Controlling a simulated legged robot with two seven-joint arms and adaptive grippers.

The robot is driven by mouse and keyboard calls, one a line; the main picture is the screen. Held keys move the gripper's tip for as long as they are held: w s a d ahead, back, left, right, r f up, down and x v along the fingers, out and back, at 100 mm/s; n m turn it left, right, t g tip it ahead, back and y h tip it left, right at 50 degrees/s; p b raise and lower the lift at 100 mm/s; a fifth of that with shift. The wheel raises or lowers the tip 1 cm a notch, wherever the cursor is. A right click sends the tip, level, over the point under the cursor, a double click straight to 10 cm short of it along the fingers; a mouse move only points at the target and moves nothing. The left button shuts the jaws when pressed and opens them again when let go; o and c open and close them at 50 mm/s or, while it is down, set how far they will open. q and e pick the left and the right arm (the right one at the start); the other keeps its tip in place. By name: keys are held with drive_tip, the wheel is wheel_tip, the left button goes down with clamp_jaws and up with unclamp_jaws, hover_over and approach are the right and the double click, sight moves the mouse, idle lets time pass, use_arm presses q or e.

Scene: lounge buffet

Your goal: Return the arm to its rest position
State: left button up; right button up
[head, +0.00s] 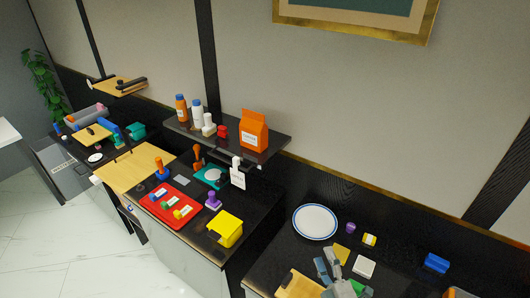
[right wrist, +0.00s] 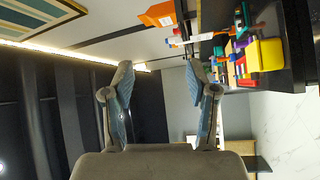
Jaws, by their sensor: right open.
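My right gripper (head: 329,264) is at the bottom of the head view, above the near black counter and in front of the white plate. It is open, with two blue-grey finger pads. In the right wrist view the same gripper (right wrist: 158,78) has its fingers wide apart, with nothing between them. That view is turned on its side. My left gripper is in neither view.
Near the gripper are a white plate (head: 315,222), a white block (head: 363,267) and a blue block (head: 436,263).

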drive_tip(key=s+d+f+m+g+h, duration=0.35)
drive_tip(key=f+m, duration=0.25)
drive_tip(key=f, duration=0.3)
drive_tip(key=s+d+f+m+g+h, duration=0.35)
drive_tip(key=f+m+g, duration=0.2)
drive_tip(key=f, duration=0.25)
drive_tip(key=s+a+f+m+g+y, duration=0.1)
drive_tip(key=s+f+m+g, duration=0.2)
drive_tip(key=s, duration=0.4)
drive_tip(key=s+a+f+m+g+y, duration=0.1)
drive_tip(key=s+a+f+m+g, duration=0.15)
drive_tip(key=s+f, duration=0.4)
wheel_tip(320, 180, down, 26)
drive_tip(key=s+r+n+g, duration=0.1)
drive_tip(key=s+g, duration=0.1)
drive_tip(key=s, duration=0.1)
drive_tip(key=s+d+f, duration=0.2)
drive_tip(key=s+f, duration=0.6)
drive_tip(key=s+d+f+g, duration=0.1)
drive_tip(key=s+f, duration=0.7)
drive_tip(key=s, duration=0.1)
drive_tip(key=shift+s+d+f, duration=0.25)
drive_tip(key=shift+d+f, duration=0.05)
drive_tip(key=shift+d, duration=0.05)
